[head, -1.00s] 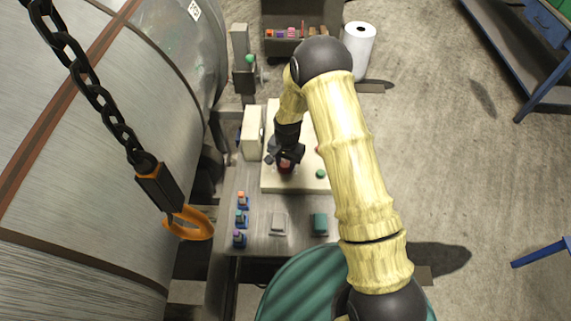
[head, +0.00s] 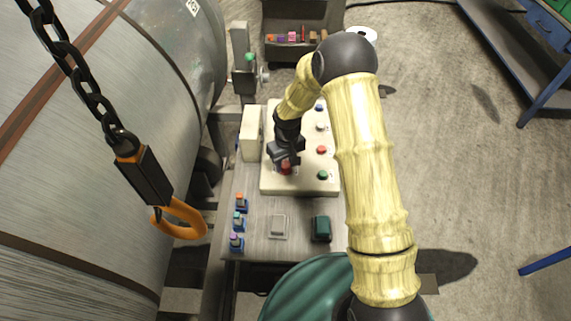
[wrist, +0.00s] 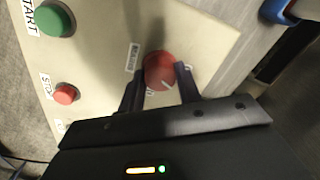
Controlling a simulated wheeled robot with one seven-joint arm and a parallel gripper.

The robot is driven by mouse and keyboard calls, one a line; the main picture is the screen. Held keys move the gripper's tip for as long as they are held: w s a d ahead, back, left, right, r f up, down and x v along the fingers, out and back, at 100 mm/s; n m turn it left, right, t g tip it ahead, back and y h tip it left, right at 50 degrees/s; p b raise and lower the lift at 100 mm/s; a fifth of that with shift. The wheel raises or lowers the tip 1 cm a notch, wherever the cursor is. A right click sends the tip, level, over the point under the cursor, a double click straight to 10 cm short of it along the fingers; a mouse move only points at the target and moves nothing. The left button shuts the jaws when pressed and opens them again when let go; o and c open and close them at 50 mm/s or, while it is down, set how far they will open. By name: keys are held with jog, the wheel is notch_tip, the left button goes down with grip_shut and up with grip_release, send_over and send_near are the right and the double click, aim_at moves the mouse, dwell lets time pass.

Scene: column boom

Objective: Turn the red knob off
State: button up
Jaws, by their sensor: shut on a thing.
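The red knob (wrist: 160,70) sits on the cream control panel (wrist: 104,30), with a pale pointer line on its face. In the head view the knob (head: 286,169) is at the panel's lower left, partly hidden by my gripper (head: 285,163). In the wrist view the two dark fingers of my gripper (wrist: 160,88) are on either side of the knob, shut on it. A small white label lies beside the knob. Lettering by the knob is partly covered by the fingers.
The panel also has a green START button (wrist: 54,20) and a red STOP button (wrist: 66,94). A cream box (head: 251,133) stands left of the panel. Small colored items (head: 239,220) stand on the table. An orange hook (head: 180,217) hangs on a chain at left.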

aim_at(287, 162)
jog(key=n, duration=0.4)
jog(key=shift+n, duration=0.4)
jog(key=o, duration=1)
jog(key=shift+b, duration=0.3)
jog(key=shift+c, duration=0.2)
jog(key=shift+r, duration=0.1)
notch_tip(287, 162, up, 17)
jog(key=b, duration=0.3)
jog(key=shift+w+d, duration=0.15)
jog(key=shift+w, duration=0.15)
jog(key=shift+r, duration=0.1)
